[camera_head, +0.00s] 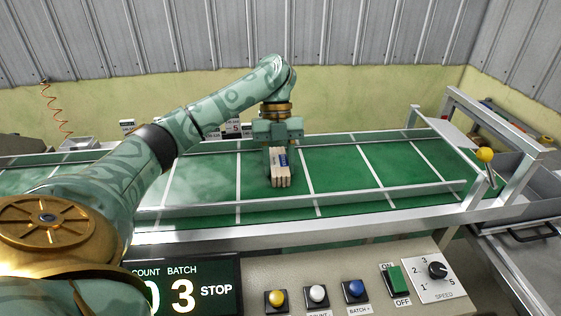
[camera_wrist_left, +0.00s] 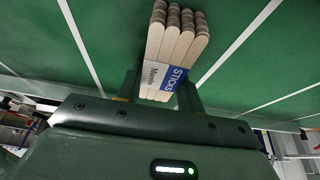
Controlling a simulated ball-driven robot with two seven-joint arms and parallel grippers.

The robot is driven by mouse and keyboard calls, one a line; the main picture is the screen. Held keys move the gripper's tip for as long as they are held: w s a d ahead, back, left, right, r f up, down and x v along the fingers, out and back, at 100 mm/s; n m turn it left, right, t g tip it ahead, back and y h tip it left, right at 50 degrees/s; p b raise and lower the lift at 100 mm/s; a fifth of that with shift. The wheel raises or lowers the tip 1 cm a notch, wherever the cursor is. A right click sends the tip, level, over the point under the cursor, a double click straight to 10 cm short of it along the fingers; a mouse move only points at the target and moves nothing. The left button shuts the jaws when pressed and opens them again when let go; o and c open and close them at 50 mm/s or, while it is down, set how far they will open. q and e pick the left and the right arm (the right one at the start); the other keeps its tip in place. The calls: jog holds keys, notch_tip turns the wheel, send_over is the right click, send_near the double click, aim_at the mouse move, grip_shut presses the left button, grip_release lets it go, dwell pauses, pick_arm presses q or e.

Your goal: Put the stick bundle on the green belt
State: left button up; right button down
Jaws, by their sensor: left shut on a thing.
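The stick bundle (camera_head: 281,172) is a block of several pale wooden sticks with a blue and white paper band. My left gripper (camera_head: 278,151) reaches down over the green belt (camera_head: 345,165) and is shut on the bundle. In the left wrist view the bundle (camera_wrist_left: 172,50) sits between the fingers (camera_wrist_left: 162,88), its dark-marked stick ends pointing away, with the green belt (camera_wrist_left: 250,75) behind it. The bundle is at or just above the belt surface; I cannot tell whether it touches. My right gripper is not in view.
White lines divide the belt into sections, empty around the bundle. A metal rail (camera_head: 340,195) runs along the near side. In front stands a control panel (camera_head: 325,270) with coloured buttons and a display reading STOP (camera_head: 216,290). A yellow-knobbed lever (camera_head: 485,155) and grey tray (camera_head: 525,210) are at right.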

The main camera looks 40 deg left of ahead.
aim_at(277, 152)
pick_arm(q)
jog(key=o, duration=1.1)
jog(key=p+v, duration=0.6)
jog(key=v, duration=0.6)
jog(key=shift+r+p, duration=0.1)
jog(key=shift+p, duration=0.25)
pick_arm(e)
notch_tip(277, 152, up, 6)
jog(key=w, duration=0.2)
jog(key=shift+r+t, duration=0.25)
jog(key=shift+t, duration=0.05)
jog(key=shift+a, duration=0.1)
pick_arm(q)
jog(key=shift+d, duration=0.1)
